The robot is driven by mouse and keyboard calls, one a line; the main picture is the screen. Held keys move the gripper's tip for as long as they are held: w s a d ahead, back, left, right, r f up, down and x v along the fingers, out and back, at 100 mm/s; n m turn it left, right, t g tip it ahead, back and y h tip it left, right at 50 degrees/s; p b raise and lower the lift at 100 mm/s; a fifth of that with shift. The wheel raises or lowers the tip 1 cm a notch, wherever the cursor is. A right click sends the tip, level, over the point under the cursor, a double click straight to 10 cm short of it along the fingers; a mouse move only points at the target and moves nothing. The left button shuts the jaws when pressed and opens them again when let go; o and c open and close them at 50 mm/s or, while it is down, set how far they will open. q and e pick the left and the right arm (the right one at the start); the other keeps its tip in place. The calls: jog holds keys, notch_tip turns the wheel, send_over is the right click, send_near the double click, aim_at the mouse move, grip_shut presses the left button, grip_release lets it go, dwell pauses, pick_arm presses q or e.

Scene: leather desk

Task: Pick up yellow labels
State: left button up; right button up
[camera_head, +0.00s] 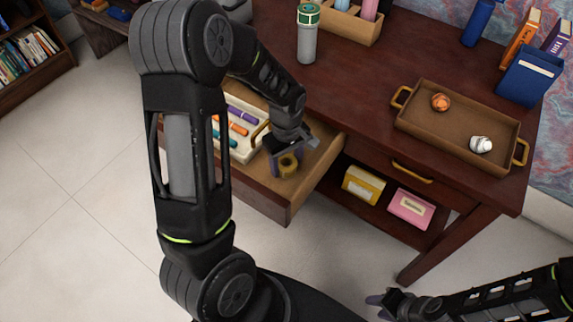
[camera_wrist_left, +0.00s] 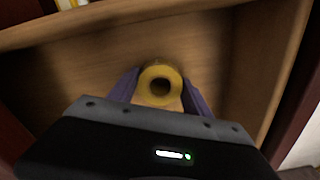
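A yellow roll (camera_head: 288,166), which looks like the yellow labels, stands in the open drawer (camera_head: 262,199), its round hole facing up. My left gripper (camera_head: 285,157) reaches down into the drawer with a purple finger on each side of the roll. In the left wrist view the roll (camera_wrist_left: 160,72) fills the space between the two fingertips; I cannot tell whether they press on it. My right gripper (camera_head: 379,306) is low at the bottom right, away from the desk, its fingers apart and empty.
A white tray (camera_head: 243,150) with coloured markers lies in the drawer beside the left gripper. The desktop holds a brown tray (camera_head: 455,136), a grey-green cylinder (camera_head: 306,40) and books (camera_head: 530,75). A yellow box (camera_head: 363,186) and a pink box (camera_head: 411,208) sit on the shelf below.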

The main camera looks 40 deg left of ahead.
pick_arm(q)
jog(key=c, duration=1)
jog(key=shift+r, duration=0.15)
notch_tip(320, 180, up, 10)
jog(key=shift+f+p, duration=0.15)
jog(key=shift+p, duration=0.15)
